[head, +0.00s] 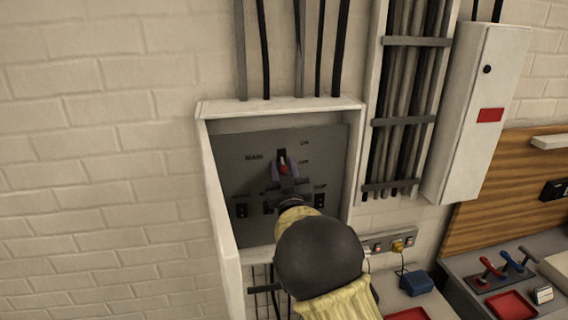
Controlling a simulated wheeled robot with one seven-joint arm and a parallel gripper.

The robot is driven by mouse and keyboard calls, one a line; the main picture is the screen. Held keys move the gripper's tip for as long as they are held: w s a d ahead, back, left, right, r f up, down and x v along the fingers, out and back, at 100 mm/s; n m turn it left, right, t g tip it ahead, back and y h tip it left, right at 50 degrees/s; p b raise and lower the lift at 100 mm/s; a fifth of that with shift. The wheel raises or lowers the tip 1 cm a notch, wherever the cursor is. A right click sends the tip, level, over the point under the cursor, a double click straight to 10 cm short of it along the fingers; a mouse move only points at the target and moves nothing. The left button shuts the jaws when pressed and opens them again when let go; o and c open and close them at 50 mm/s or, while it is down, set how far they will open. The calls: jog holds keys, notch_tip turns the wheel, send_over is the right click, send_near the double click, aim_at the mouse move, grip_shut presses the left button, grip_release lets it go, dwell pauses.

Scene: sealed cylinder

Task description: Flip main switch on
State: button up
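The main switch (283,168) has a small red-tipped lever below a dark slot. It sits on the grey panel (232,160) inside an open white wall box, beside a label that seems to read MAIN. My gripper (285,172) is in front of the panel, its two fingers apart, one on each side of the red lever. I cannot tell whether a finger touches the lever. My gripper and arm hide the lower middle of the panel. Which position the lever is in is hard to make out.
Smaller black switches (242,210) sit low on the panel. The box's side walls (220,200) close in around my gripper. Cables run up the wall, and a closed white cabinet (478,110) is at right. A bench with red and blue levers (507,264) is lower right.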

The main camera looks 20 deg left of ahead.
aim_at(283, 156)
jog(key=shift+c, duration=0.4)
grip_shut()
jog(key=shift+s+r+g, duration=0.1)
jog(key=shift+r+g, duration=0.1)
jog(key=shift+g, duration=0.2)
jog(key=shift+s+d+r+g+h+p, duration=0.1)
jog(key=shift+d+r+g+h+p, duration=0.1)
jog(key=shift+r+g+h+p, duration=0.55)
jog(key=g+h, duration=0.1)
jog(key=r+g+p, duration=0.1)
jog(key=g, duration=0.1)
jog(key=shift+g+h, duration=0.25)
jog(key=shift+h, duration=0.1)
jog(key=r+g+h, duration=0.1)
jog(key=g, duration=0.1)
jog(key=shift+a+r+g+p, duration=0.1)
jog(key=shift+g+p, duration=0.25)
jog(key=shift+g, duration=0.05)
jog(key=shift+w+a+r+g+h, duration=0.1)
jog(key=shift+w+r+g+h, duration=0.15)
jog(key=shift+g+h, duration=0.45)
jog(key=shift+w+a+r+g+h, duration=0.1)
jog(key=shift+r+g+h, duration=0.3)
jog(key=shift+g, duration=0.5)
jog(key=shift+n, duration=0.3)
